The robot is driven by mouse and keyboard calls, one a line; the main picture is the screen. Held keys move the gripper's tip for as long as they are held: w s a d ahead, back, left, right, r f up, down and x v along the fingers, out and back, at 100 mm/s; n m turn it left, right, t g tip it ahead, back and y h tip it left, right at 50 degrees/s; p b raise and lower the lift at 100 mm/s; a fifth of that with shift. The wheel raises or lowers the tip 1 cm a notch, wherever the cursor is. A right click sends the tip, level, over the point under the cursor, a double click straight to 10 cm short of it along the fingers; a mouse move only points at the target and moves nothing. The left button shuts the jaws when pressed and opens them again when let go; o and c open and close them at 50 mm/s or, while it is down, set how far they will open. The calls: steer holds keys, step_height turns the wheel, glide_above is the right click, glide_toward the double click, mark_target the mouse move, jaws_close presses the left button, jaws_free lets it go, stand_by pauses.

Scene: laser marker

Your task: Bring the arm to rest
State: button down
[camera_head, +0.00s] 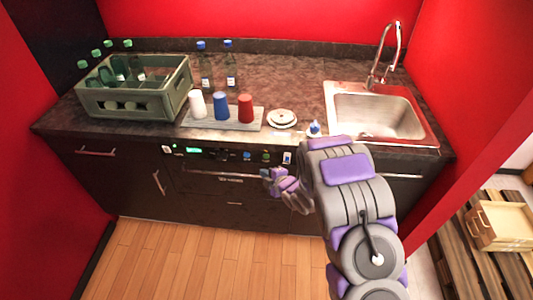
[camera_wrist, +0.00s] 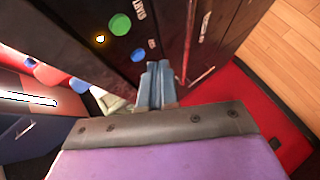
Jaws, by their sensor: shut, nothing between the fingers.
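My arm, purple and grey, reaches up from the bottom right in the head view. My gripper (camera_head: 268,178) is in front of the dark cabinet front, below the counter edge and near the control panel. In the wrist view my gripper (camera_wrist: 157,72) shows its two blue-grey fingers side by side, shut, with nothing held. The fingers point toward the dark front panel (camera_wrist: 90,25), which has round green and blue buttons. I cannot tell whether the fingertips touch it.
The dark counter (camera_head: 290,80) holds a green bottle crate (camera_head: 150,103), a tray (camera_head: 222,124) with white, blue and red cups, and stacked plates (camera_head: 282,118). A sink (camera_head: 380,115) is at right. The wooden floor (camera_head: 200,258) is clear. A wooden box (camera_head: 503,225) sits far right.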

steer(key=d+r+m+h, duration=0.5)
steer(key=d+r, duration=0.2)
steer(key=d, duration=0.3)
steer(key=s+d+r+m+g+h, duration=0.4)
steer(key=s+d+r+m, duration=0.2)
steer(key=s+d+r, duration=0.4)
steer(key=s+r+m+g, duration=0.2)
steer(key=s+r+m, duration=0.1)
steer(key=s, duration=0.9)
steer(key=s+a+r+m+g, duration=0.1)
steer(key=s+r+m+g, duration=0.1)
steer(key=s, duration=1.1)
steer(key=s+r+m+g+y, duration=0.1)
steer(key=s+r+m+g, duration=0.2)
steer(key=s, duration=0.9)
steer(key=m+g, duration=0.1)
steer(key=m, duration=0.2)
steer(key=shift+s+a+r, duration=0.25)
steer(key=shift+s+r, duration=0.1)
steer(key=shift+s, duration=0.05)
